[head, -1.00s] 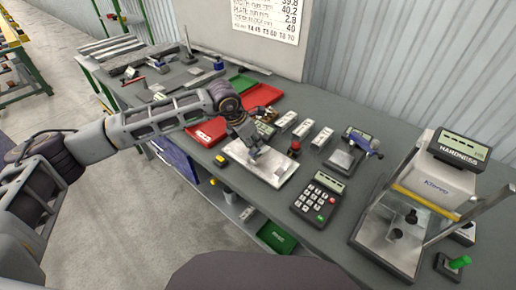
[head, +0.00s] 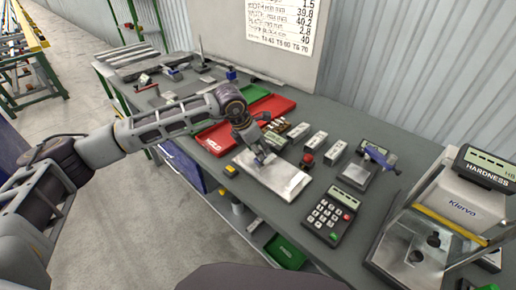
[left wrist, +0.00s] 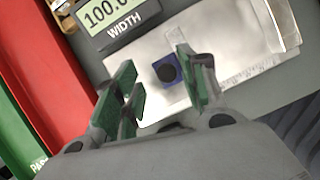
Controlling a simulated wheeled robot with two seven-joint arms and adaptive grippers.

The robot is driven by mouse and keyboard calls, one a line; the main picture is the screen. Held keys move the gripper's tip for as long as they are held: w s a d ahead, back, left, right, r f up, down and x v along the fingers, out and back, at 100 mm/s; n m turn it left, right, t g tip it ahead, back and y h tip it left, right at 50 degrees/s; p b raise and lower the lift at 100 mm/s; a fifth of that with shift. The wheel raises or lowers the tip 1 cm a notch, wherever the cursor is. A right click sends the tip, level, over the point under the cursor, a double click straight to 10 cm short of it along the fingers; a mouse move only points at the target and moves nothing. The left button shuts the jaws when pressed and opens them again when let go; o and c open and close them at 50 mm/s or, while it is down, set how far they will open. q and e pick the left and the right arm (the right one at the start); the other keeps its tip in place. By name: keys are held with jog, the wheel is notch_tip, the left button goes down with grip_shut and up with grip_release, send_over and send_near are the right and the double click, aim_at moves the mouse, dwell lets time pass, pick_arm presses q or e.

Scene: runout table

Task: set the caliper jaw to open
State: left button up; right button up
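The width gauge is a pale metal plate (head: 285,182) with a ruled edge, lying on the bench; it also shows in the left wrist view (left wrist: 235,30). Its display (left wrist: 112,18) reads about 100 over the word WIDTH, last digit unclear. A blue block with a round black knob (left wrist: 168,73) sits on the plate and appears to be the caliper jaw. My left gripper (head: 262,159) is over the plate's far left part. In the left wrist view its green-padded fingers (left wrist: 160,92) are open, with the knob between them; contact cannot be told. My right gripper is not in view.
A keypad (head: 330,212) stands right of the plate, with a red button (head: 308,159) and small grey blocks behind. Red trays (head: 215,138) lie to the left. A hardness tester (head: 440,215) fills the right end. A yellow item (head: 230,170) is at the front edge.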

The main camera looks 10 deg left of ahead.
pick_arm(q)
jog(key=shift+s+r, duration=0.1)
jog(key=shift+s, duration=0.05)
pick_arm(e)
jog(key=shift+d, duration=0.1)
pick_arm(q)
jog(key=v, duration=1.1)
jog(key=shift+r, duration=0.35)
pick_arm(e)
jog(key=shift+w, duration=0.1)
pick_arm(q)
jog(key=shift+a, duration=0.1)
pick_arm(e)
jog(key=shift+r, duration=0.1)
pick_arm(q)
notch_tip(320, 180, up, 10)
jog(key=p, duration=1)
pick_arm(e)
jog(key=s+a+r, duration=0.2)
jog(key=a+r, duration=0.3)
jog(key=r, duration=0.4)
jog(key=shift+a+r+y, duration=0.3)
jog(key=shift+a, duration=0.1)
pick_arm(q)
jog(key=shift+r, duration=0.1)
